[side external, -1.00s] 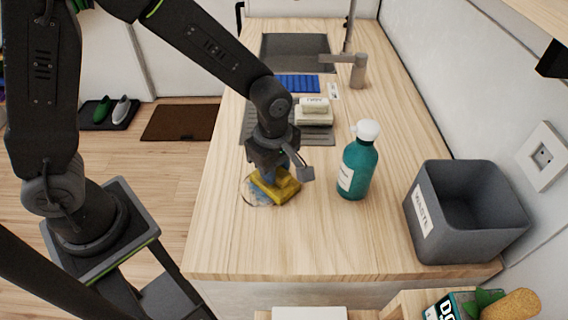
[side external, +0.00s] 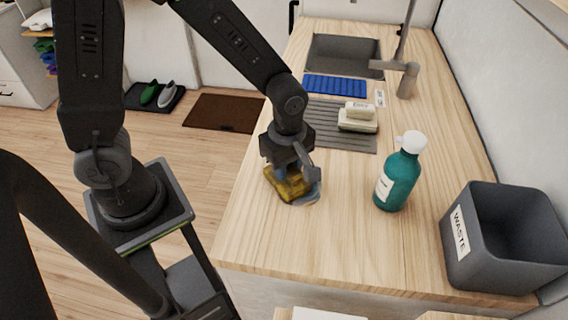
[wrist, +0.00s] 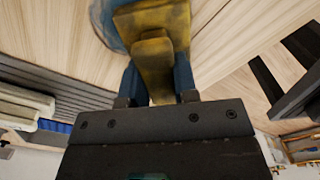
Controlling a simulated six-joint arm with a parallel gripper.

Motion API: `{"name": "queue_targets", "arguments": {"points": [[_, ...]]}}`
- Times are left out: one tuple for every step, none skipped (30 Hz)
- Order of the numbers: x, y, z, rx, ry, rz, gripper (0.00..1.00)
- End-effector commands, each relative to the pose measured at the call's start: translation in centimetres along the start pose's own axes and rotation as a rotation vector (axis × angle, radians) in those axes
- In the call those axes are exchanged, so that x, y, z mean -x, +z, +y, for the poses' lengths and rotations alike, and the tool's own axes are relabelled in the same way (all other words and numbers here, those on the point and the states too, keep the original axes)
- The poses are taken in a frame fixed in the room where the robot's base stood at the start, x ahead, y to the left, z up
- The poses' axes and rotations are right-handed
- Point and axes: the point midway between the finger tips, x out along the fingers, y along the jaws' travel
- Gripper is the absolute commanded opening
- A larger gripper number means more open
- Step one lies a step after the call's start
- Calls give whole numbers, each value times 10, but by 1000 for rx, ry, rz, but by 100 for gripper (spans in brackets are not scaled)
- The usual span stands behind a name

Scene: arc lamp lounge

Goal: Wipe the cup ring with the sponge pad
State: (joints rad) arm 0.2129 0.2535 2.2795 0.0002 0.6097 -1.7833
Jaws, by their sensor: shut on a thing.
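The yellow sponge pad (side external: 283,186) lies on the wooden counter near its left edge. My gripper (side external: 295,167) is above it, shut on the pad's raised grip. In the wrist view the blue fingers of my gripper (wrist: 158,82) stand on both sides of the yellow sponge pad (wrist: 155,55). The cup ring (side external: 311,195) is a bluish-grey mark on the counter, showing at the right of the pad. Part of it is hidden by the pad and gripper. The cup ring also shows beside the pad in the wrist view (wrist: 104,20).
A teal bottle (side external: 398,180) with a white cap stands to the right. A grey waste bin (side external: 463,250) is at the front right. Stacked pale blocks (side external: 357,123) rest on the grey drainer (side external: 325,128), near a blue mat (side external: 335,86) and sink.

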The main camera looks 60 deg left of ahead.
Motion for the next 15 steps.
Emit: {"name": "queue_targets", "arguments": {"points": [[0, 4, 4, -3, 0, 0, 5], [0, 6, 5, -2, 0, 0, 5], [0, 9, 8, -1, 0, 0, 5], [0, 11, 10, -1, 1, 0, 5], [0, 12, 12, -1, 1, 0, 5], [0, 15, 15, -2, 0, 0, 5], [0, 17, 17, -2, 0, 0, 5], [-1, 19, 18, -2, 0, 0, 5], [0, 22, 21, -1, 0, 0, 5], [0, 24, 23, -1, 0, 0, 5], [0, 25, 25, -1, 1, 0, 5], [0, 28, 28, -1, 1, 0, 5], [0, 30, 30, -1, 1, 0, 5], [-1, 32, 32, -2, 1, 0, 5], [0, 34, 34, -2, 0, 0, 5]]}}
